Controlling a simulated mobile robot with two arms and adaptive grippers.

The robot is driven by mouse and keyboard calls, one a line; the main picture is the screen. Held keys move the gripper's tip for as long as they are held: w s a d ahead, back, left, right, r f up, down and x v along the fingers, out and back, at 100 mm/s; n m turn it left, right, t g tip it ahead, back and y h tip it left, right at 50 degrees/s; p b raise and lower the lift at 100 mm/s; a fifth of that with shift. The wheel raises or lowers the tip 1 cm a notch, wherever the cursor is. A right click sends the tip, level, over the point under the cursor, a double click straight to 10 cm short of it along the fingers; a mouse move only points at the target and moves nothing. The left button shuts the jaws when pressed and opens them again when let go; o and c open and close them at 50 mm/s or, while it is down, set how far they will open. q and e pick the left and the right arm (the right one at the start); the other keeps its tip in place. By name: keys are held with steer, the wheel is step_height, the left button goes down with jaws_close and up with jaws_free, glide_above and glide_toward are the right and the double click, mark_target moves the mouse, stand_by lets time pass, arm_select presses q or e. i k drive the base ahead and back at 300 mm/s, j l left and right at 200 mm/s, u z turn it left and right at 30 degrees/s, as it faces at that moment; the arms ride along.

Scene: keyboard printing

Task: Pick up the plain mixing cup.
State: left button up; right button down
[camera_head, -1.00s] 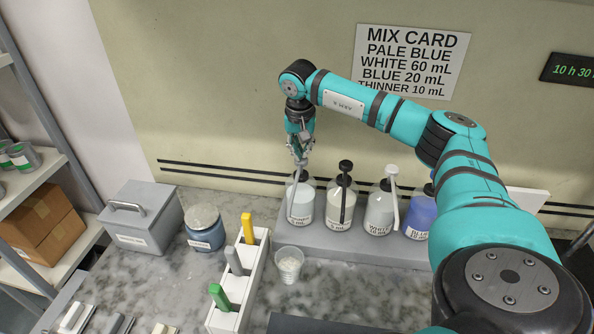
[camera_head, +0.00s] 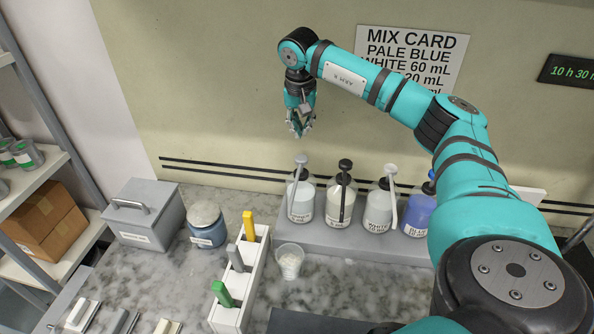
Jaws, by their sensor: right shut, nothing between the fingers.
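A small clear cup (camera_head: 289,262) stands upright on the marbled counter, just right of the white tool rack, with whitish content showing inside. It looks plain, with no readable label. The gripper is shut and empty, well above and behind the cup. My left gripper is not in view.
Several pump bottles stand on a grey step (camera_head: 330,240) behind the cup. The white rack (camera_head: 240,285) holds yellow, grey and green handles. A blue jar (camera_head: 206,228) and a grey lidded box (camera_head: 143,215) stand left. Dark mat (camera_head: 320,322) lies in front.

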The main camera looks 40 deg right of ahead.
mark_target(290, 257)
steer(key=k+j, duration=0.55)
steer(key=j, duration=0.15)
steer(key=k+j, duration=0.6)
steer(key=j, duration=0.15)
